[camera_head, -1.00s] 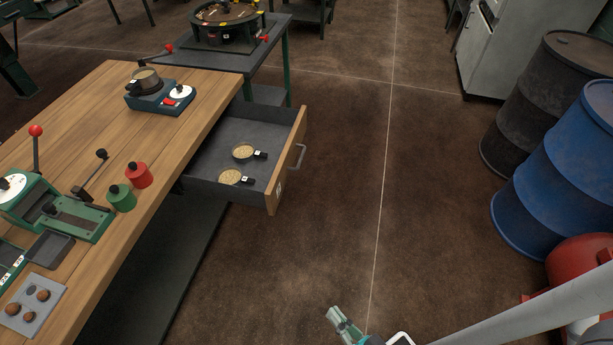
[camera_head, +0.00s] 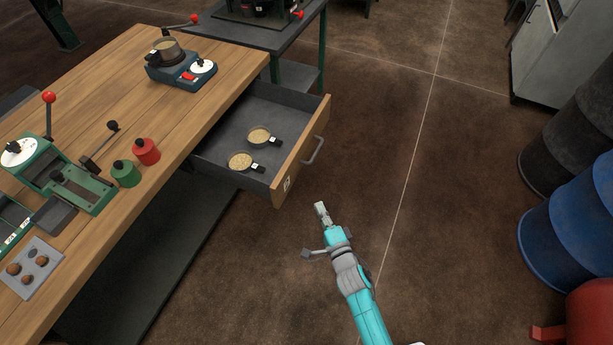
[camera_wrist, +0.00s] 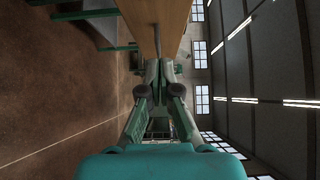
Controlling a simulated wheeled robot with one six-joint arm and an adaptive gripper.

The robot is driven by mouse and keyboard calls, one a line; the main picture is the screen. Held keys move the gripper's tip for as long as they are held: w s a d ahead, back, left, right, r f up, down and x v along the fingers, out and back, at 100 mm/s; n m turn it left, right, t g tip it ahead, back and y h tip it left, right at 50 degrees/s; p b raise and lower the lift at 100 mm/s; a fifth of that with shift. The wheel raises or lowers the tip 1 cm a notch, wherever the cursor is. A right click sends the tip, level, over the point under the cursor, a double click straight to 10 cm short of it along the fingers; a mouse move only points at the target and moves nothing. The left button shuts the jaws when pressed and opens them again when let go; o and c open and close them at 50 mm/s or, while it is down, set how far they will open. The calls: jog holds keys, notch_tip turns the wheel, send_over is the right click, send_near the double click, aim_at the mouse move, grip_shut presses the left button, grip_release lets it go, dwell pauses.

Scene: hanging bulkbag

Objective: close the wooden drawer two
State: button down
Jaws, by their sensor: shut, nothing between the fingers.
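The wooden drawer (camera_head: 298,160) stands pulled out from the right side of the workbench in the head view. It has a wooden front, a grey inside and a grey bar handle (camera_head: 314,150). Two small round pans with grainy contents, one of them a pan (camera_head: 241,161), lie in it. My gripper (camera_head: 321,208) is shut and empty, in front of the drawer's near corner and apart from it. In the wrist view my gripper (camera_wrist: 158,65) points at a wooden panel (camera_wrist: 155,22), which looks like the drawer front.
Blue (camera_head: 570,240) and dark barrels stand at the right. The floor (camera_head: 420,200) between them and the drawer is clear.

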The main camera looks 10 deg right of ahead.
send_near(293, 171)
jog(key=w+d, duration=0.2)
jog(key=w, duration=0.2)
jog(key=shift+w+a, duration=1.15)
jog(key=shift+a, duration=0.25)
jog(key=shift+w+a, duration=0.1)
jog(key=shift+a, duration=0.05)
